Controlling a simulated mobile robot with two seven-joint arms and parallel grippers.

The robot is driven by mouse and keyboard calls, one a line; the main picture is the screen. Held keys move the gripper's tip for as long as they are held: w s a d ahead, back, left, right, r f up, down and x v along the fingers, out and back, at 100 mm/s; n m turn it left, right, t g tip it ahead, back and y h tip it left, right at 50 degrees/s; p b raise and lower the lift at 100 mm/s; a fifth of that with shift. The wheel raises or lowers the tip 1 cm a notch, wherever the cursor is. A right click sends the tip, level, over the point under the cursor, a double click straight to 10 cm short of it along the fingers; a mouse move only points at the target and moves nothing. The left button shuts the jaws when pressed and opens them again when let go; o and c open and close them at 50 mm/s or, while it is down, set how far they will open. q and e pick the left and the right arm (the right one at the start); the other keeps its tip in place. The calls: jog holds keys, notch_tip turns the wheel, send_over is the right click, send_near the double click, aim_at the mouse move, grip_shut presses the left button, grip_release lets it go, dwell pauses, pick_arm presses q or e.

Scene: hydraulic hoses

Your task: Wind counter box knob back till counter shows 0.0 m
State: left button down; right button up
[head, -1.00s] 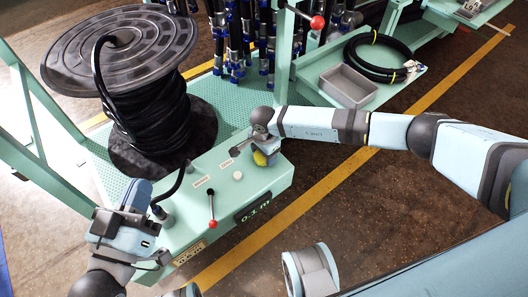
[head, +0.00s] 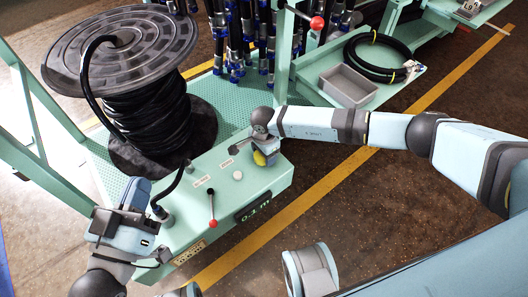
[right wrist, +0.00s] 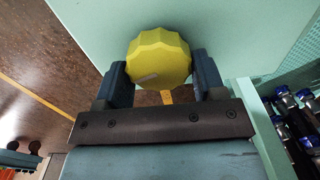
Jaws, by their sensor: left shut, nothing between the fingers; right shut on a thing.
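The mint-green counter box (head: 225,205) stands in front of the hose reel, and its display (head: 252,212) on the front face appears to read 0.1 m. The yellow faceted knob (head: 263,159) is at the box's right end. My right gripper (head: 261,150) is at the knob. In the right wrist view, the two fingers of my right gripper (right wrist: 160,75) sit on either side of the knob (right wrist: 158,58) and grip it. My left gripper (head: 137,193) is shut and empty at the box's left end, beside the black hose.
A large reel (head: 120,50) wound with black hose (head: 150,120) stands behind the box. A red-tipped lever (head: 212,222) and a white button (head: 238,175) are on the box top. A grey bin (head: 347,86) and a coiled hose (head: 378,58) lie on a shelf at the back.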

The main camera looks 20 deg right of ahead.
pick_arm(q)
jog(key=shift+r, duration=0.3)
pick_arm(e)
jog(key=shift+s+a+m, duration=0.1)
jog(key=shift+a+m, duration=0.05)
jog(key=shift+m, duration=0.35)
dwell(1.0)
jog(key=o, duration=0.9)
jog(key=shift+r+p, duration=0.4)
jog(key=shift+r, duration=0.15)
notch_tip(320, 180, up, 5)
jog(key=shift+r+p, duration=0.1)
jog(key=shift+p, duration=0.85)
pick_arm(q)
jog(key=shift+a+f+g+y+p, duration=0.4)
jog(key=shift+a+f+y+p, duration=0.4)
jog(key=shift+f+y+p, duration=0.15)
pick_arm(e)
notch_tip(320, 180, up, 8)
jog(key=shift+f, duration=0.25)
